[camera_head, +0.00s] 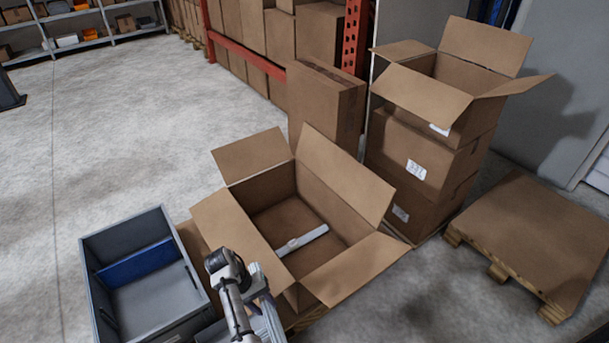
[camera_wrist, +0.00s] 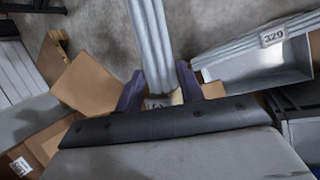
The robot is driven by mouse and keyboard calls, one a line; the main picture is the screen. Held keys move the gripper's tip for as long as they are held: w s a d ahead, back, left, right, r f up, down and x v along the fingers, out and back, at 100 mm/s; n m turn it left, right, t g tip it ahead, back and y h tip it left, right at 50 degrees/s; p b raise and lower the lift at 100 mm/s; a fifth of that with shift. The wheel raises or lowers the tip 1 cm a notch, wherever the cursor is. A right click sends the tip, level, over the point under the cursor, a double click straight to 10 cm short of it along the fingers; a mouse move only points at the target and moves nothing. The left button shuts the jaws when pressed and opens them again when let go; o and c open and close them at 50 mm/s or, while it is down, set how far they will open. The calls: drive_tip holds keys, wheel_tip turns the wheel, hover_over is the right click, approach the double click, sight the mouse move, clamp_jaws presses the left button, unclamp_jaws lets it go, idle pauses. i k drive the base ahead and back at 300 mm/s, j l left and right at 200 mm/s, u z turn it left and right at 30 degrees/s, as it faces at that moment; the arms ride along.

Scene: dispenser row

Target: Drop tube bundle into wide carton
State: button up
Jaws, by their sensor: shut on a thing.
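My gripper (camera_wrist: 160,84), with dark purple fingers, is shut on a bundle of pale grey tubes (camera_wrist: 152,35) in the wrist view. The bundle runs up out of that frame, and a small label shows between the fingers. In the head view, grey lengths that look like this bundle (camera_head: 270,322) show beside my arm at the bottom, close to the carton's near left side. The wide carton (camera_head: 345,178) stands open in the middle with its flaps spread. A pale, narrow piece (camera_head: 302,241) lies on its floor; I cannot tell exactly what it is.
A grey bin (camera_head: 100,290) with a blue divider stands left of the carton. Stacked cartons (camera_head: 420,170), the top one open, stand behind right, near a wooden pallet (camera_head: 545,240). More tubes in a tray labelled 329 (camera_wrist: 272,38) show in the wrist view.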

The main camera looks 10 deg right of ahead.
sight(292, 223)
drive_tip(key=i+z, duration=0.4)
drive_tip(key=i+j+z, duration=0.2)
drive_tip(key=i+z, duration=0.2)
drive_tip(key=i, duration=0.2)
